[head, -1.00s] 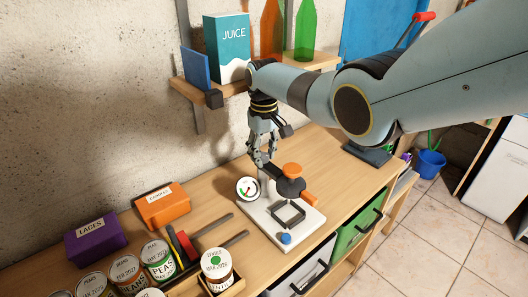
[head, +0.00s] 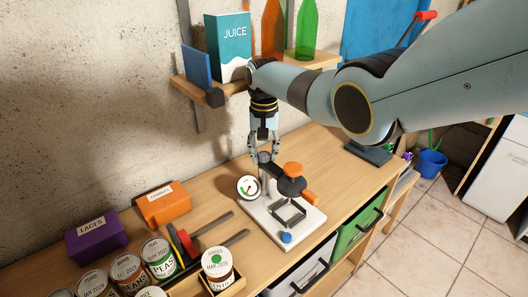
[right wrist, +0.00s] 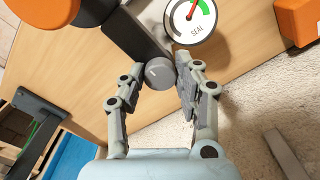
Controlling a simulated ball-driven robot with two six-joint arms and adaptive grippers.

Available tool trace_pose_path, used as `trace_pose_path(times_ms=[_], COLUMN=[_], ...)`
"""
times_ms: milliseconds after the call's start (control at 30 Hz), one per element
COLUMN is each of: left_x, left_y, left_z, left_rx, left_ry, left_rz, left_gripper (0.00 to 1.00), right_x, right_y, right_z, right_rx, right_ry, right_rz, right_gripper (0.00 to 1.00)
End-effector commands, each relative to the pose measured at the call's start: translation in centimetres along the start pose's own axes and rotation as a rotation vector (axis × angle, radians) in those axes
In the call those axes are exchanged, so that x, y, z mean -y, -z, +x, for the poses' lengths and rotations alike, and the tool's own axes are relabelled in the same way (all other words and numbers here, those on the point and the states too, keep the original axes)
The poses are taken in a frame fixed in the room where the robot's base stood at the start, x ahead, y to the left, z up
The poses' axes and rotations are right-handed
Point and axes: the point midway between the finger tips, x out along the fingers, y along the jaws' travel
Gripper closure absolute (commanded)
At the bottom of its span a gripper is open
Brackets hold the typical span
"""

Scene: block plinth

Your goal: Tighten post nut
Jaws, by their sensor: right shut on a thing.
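A grey round post nut (right wrist: 160,73) with a light mark on its top sits on the post beside the dark arm of the fixture. My right gripper (right wrist: 161,74) points down over it, one finger on each side, shut on it. In the head view my right gripper (head: 264,150) is at the top of the post, and the nut is small between the fingertips. The fixture has a white base (head: 254,213), an orange knob (head: 293,169) and a round dial (head: 248,188). The dial (right wrist: 195,18) reads SEAL, its red needle near the green band. My left gripper is not in view.
An orange box (head: 163,204), a purple box (head: 96,238) and several cans (head: 160,258) stand at the left of the wooden bench. A shelf with a juice carton (head: 228,48) and bottles hangs behind my right arm. Bench right of the fixture is mostly clear.

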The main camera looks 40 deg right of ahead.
Motion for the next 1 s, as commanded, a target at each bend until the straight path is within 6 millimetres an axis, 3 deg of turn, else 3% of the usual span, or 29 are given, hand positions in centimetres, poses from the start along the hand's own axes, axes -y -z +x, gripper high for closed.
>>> trace_pose_path(times_ms=[367, 400, 567, 1000], left_x=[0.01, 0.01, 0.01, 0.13], left_y=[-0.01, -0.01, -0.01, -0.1], left_z=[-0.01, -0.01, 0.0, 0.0], left_rx=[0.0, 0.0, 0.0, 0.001], left_ry=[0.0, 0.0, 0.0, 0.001], left_rz=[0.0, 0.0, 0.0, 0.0], left_gripper=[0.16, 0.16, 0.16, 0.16], right_x=[0.04, 0.04, 0.03, 0.01], right_y=[0.12, 0.12, 0.08, 0.02], right_z=[-0.12, -0.12, -0.09, -0.02], right_rx=[-0.003, -0.003, -0.002, -0.001], right_ry=[0.001, 0.001, 0.001, 0.0], right_rz=[0.005, 0.004, 0.004, 0.0], right_gripper=[1.0, 0.67, 0.46, 0.45])
